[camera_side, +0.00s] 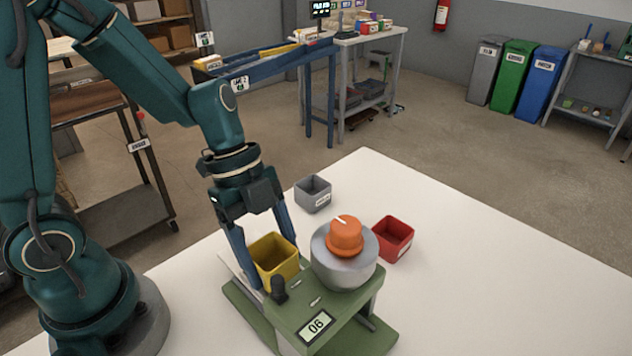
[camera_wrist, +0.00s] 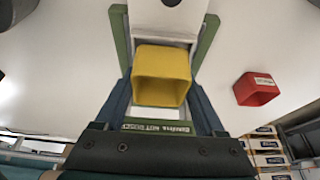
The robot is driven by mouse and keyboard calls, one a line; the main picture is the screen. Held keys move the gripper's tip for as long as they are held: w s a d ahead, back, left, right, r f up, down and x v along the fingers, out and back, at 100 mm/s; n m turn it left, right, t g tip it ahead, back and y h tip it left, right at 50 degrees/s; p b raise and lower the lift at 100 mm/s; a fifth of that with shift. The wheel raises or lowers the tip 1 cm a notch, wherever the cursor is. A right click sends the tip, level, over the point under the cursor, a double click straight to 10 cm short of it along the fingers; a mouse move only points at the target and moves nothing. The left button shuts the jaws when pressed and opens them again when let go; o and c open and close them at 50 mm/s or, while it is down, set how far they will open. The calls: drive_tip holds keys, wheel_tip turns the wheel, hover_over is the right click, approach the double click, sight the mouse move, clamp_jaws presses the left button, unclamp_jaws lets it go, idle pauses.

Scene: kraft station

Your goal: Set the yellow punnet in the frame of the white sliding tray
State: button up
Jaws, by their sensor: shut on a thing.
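The yellow punnet (camera_side: 275,258) is upright and open-topped, between the blue fingers of my gripper (camera_side: 264,252). In the wrist view the punnet (camera_wrist: 161,76) sits between the two fingers (camera_wrist: 161,103), which are shut on it. The white sliding tray (camera_side: 230,264) shows as a pale strip beside the green machine, mostly hidden by punnet and finger. In the wrist view green rails (camera_wrist: 205,42) flank the punnet and a white part (camera_wrist: 166,18) lies beyond it. The punnet is over the tray area. I cannot tell whether its base touches the tray or is inside the frame.
The green machine (camera_side: 325,310) marked 06 has a grey drum (camera_side: 345,272) with an orange knob (camera_side: 345,235) and a black handle (camera_side: 279,290) near the gripper. A grey punnet (camera_side: 313,195) and a red punnet (camera_side: 393,238) stand behind. The white table is clear at right.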

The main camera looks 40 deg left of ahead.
drive_tip(key=shift+s+a+f, duration=0.1)
drive_tip(key=shift+f, duration=0.6)
idle(1.3)
drive_tip(key=o, duration=1.3)
drive_tip(key=shift+r, duration=4.15)
